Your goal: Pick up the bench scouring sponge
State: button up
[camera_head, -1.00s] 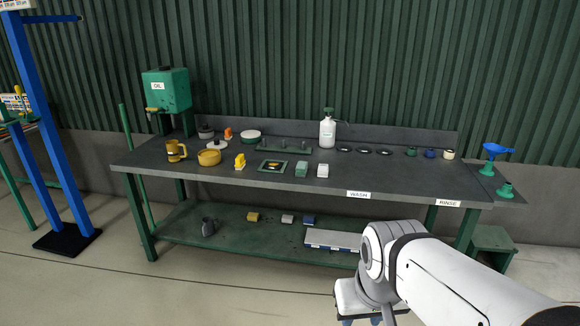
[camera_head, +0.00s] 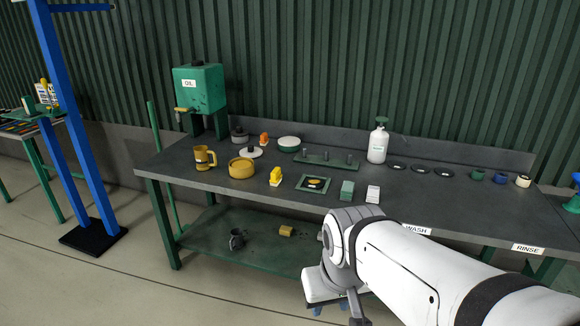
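A small green block (camera_head: 347,189) lies on the dark grey bench (camera_head: 300,205) near its front edge, right of a framed mat. A pale grey-white block (camera_head: 373,193) lies just right of it. Either could be the scouring sponge; at this size I cannot tell which. My gripper (camera_head: 330,307) hangs at the bottom of the view, in front of the bench and lower than its top, apart from both blocks. Only blue bits of its tip show under my white arm, so its opening is unclear.
A yellow mug (camera_head: 204,157), a yellow round tub (camera_head: 242,168) and a yellow item (camera_head: 275,176) stand left on the bench. A white bottle (camera_head: 378,144) stands behind. The lower shelf (camera_head: 215,245) holds small items. A blue post (camera_head: 70,120) stands left.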

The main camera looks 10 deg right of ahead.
aim_at(347, 190)
jog(key=z, duration=0.15)
jog(key=i, duration=1.75)
jog(key=z, duration=0.75)
jog(key=k, duration=0.7)
jog(key=z, duration=0.15)
jog(key=i, duration=0.75)
jog(key=u, duration=0.05)
